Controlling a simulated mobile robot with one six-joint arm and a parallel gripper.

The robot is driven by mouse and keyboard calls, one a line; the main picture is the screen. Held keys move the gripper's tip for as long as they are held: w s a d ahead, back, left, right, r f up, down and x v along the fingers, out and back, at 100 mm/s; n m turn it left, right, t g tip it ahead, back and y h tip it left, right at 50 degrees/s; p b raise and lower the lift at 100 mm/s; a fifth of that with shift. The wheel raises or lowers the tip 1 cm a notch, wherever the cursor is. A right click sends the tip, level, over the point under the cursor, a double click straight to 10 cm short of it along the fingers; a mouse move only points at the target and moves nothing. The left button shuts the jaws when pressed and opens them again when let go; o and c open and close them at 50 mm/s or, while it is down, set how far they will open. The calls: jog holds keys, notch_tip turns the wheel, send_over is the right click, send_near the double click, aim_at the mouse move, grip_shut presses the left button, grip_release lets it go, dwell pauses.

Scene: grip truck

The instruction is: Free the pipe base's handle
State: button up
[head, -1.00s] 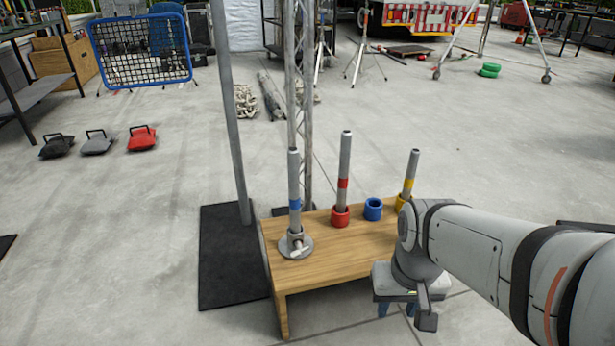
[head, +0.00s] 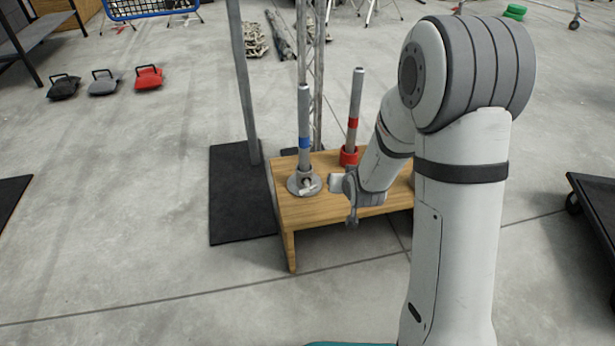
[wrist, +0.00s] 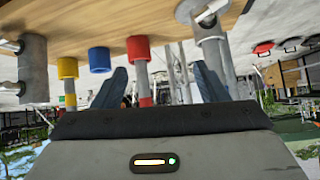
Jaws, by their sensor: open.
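The pipe base (head: 296,189) is a round grey flange on the left part of the wooden table, with a grey pipe with a blue band (head: 304,118) standing upright in it. Its short pale handle (head: 309,187) shows low at the front of the socket. My gripper (wrist: 162,82) is open and empty, with its two blue-grey fingers apart. In the head view it is just right of the pipe base, its fingers hidden behind my wrist. In the upside-down wrist view, the pipe base (wrist: 186,10) is at the upper right, beyond the right finger. I see no contact.
The wooden table (head: 330,207) also carries a red collar (head: 348,156) with a red-banded pipe, plus an empty blue collar (wrist: 99,60) and a yellow collar (wrist: 67,68) with a pipe. A grey post on a black plate (head: 238,215) stands at left. A dark cart (head: 600,215) is at right.

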aim_at(310, 190)
jog(key=w+a+f+t, duration=0.1)
jog(key=f, duration=0.1)
jog(key=w+a+f+t, duration=0.1)
jog(key=a+f, duration=0.1)
jog(key=w+a+f+t+y, duration=0.1)
jog(key=f, duration=0.2)
jog(key=shift+w+a+t, duration=0.3)
jog(key=shift+a+t, duration=0.1)
jog(key=a+f+t, duration=0.1)
jog(key=s+a+f+t+y, duration=0.1)
jog(key=f, duration=0.1)
jog(key=s+a+f+t+y, duration=0.1)
jog(key=shift+f+n, duration=0.3)
jog(key=shift+f, duration=0.05)
jog(key=shift+s+a+f+t, duration=0.2)
jog(key=shift+s+f+t, duration=0.05)
jog(key=shift+t, duration=0.25)
jog(key=b+x, duration=0.3)
jog(key=x, duration=0.4)
jog(key=shift+w+a+r, duration=0.1)
jog(key=shift+w+a, duration=0.05)
jog(key=shift+w, duration=0.1)
jog(key=shift+c, duration=0.4)
